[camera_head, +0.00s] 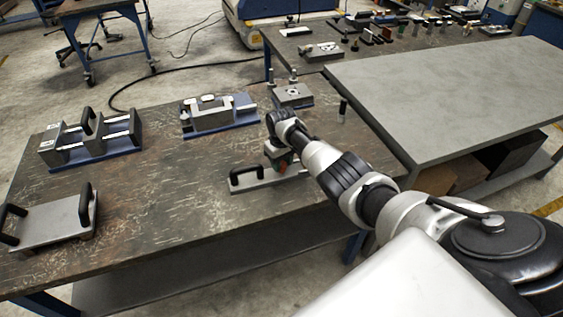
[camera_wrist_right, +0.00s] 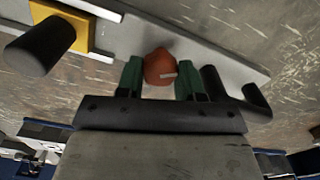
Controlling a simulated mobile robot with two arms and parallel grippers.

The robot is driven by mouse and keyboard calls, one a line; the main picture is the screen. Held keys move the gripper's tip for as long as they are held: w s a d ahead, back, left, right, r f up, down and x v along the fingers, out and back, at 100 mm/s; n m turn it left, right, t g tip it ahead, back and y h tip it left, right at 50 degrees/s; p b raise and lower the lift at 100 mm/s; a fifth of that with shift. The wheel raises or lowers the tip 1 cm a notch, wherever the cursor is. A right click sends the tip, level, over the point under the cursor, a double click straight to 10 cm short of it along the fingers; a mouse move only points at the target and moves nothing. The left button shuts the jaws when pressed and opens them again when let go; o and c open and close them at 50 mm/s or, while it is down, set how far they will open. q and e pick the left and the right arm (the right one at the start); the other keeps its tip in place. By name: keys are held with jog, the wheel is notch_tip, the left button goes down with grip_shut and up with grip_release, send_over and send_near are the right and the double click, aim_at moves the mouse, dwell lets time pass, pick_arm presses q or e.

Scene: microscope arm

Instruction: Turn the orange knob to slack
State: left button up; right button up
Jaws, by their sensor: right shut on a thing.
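The orange knob (camera_wrist_right: 159,66) shows in the right wrist view, with a small light mark on its face. It sits on a grey plate (camera_wrist_right: 215,62). My right gripper (camera_wrist_right: 158,78) is shut on the knob, with one green-padded finger on each side of it. In the head view my right gripper (camera_head: 281,160) reaches down to the same plate (camera_head: 262,182) near the table's front edge, and my wrist hides most of the knob. My left gripper is in neither view.
A black handle (camera_head: 246,174) stands on the plate left of my gripper. Farther left are a plate with two black handles (camera_head: 55,220), a grey fixture (camera_head: 92,140) and a blue-based vise (camera_head: 220,116). A grey block (camera_head: 292,95) stands behind. The table's front middle is clear.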

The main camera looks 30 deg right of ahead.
jog(key=n, duration=0.5)
jog(key=shift+n, duration=0.3)
jog(key=n+b, duration=0.1)
jog(key=n, duration=0.4)
jog(key=shift+n, duration=0.3)
jog(key=shift+w, duration=0.1)
jog(key=o, duration=0.9)
jog(key=shift+o, duration=0.2)
jog(key=shift+r, duration=0.55)
notch_tip(320, 180, up, 10)
jog(key=shift+f, duration=0.1)
